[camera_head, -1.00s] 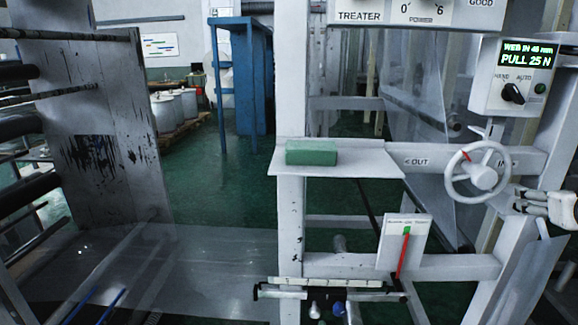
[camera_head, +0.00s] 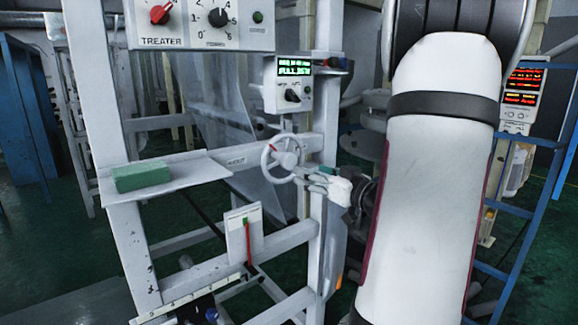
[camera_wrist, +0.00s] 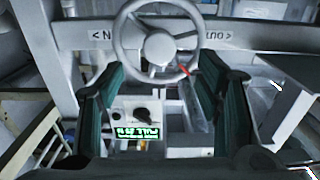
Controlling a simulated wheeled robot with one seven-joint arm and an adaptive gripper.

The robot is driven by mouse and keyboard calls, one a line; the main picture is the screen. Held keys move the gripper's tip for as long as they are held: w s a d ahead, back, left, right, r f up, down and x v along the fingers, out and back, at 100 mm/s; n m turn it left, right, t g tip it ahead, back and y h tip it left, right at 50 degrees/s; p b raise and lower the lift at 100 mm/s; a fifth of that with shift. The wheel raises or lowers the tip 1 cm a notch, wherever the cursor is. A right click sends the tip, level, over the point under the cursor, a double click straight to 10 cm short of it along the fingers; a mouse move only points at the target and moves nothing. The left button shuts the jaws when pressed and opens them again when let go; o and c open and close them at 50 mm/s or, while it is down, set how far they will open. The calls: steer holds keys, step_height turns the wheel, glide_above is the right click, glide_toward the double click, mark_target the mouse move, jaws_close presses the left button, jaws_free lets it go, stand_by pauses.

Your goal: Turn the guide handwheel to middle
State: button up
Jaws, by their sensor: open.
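The guide handwheel (camera_head: 288,159) is a pale grey spoked wheel on the white frame. Its red mark is at the upper left of the rim in the head view. In the wrist view, which is upside down, the handwheel (camera_wrist: 158,46) is at top centre, with the red mark at lower right. My gripper (camera_head: 316,178) is at the wheel's lower right in the head view. In the wrist view my gripper (camera_wrist: 158,80) is open, its green-padded fingers either side of the wheel's near edge. Contact with the rim cannot be told.
A control box with a green display (camera_head: 294,84) sits just above the wheel. A shelf (camera_head: 190,172) with a green block (camera_head: 141,176) is to its left. A gauge plate with a red pointer (camera_head: 245,235) is below. My arm fills the right side.

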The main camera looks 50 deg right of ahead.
mark_target(292, 163)
steer(key=x, duration=0.9)
steer(key=shift+s+d+b, duration=0.1)
steer(key=shift+b, duration=0.2)
steer(key=shift+c, duration=0.3)
jaws_close()
